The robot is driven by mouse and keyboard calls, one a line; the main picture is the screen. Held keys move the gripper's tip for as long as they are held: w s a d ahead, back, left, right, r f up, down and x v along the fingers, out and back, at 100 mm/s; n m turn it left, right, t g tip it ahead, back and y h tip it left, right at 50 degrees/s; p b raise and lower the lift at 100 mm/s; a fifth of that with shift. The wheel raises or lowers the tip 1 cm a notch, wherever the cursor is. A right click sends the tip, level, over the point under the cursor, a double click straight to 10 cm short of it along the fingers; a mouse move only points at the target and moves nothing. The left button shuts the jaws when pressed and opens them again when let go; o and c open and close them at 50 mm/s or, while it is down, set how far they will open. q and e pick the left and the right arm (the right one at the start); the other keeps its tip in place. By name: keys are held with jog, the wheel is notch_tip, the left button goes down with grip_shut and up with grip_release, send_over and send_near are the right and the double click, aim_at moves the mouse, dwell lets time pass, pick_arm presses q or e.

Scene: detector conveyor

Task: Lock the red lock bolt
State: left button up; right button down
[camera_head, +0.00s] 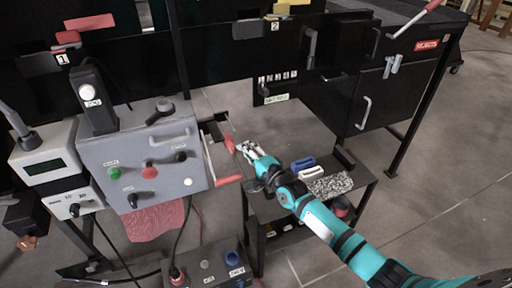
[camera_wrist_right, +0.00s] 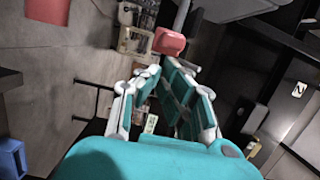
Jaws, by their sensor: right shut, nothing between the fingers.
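A red block-like end (camera_head: 230,144) shows beside the grey control box, right next to my right gripper's fingertips. A red bar (camera_head: 223,181) lies just below it; I cannot tell which of the two is the lock bolt. My right gripper (camera_head: 246,148) is shut and empty, reaching in from the lower right. In the wrist view its fingers (camera_wrist_right: 160,72) point up toward a red block (camera_wrist_right: 170,42) just beyond the tips. I cannot tell whether they touch it. My left gripper is not in view.
The grey control box (camera_head: 110,150) with buttons stands at left. A small black cart (camera_head: 357,185) holding a white-blue item (camera_head: 303,163) and a speckled block (camera_head: 330,185) is under my right arm. A black reject cabinet (camera_head: 340,110) stands behind. Floor at right is clear.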

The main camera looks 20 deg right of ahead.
jog(key=shift+a+f, duration=0.1)
jog(key=shift+a, duration=0.1)
jog(key=a+p, duration=0.1)
jog(key=a, duration=0.2)
dwell(0.3)
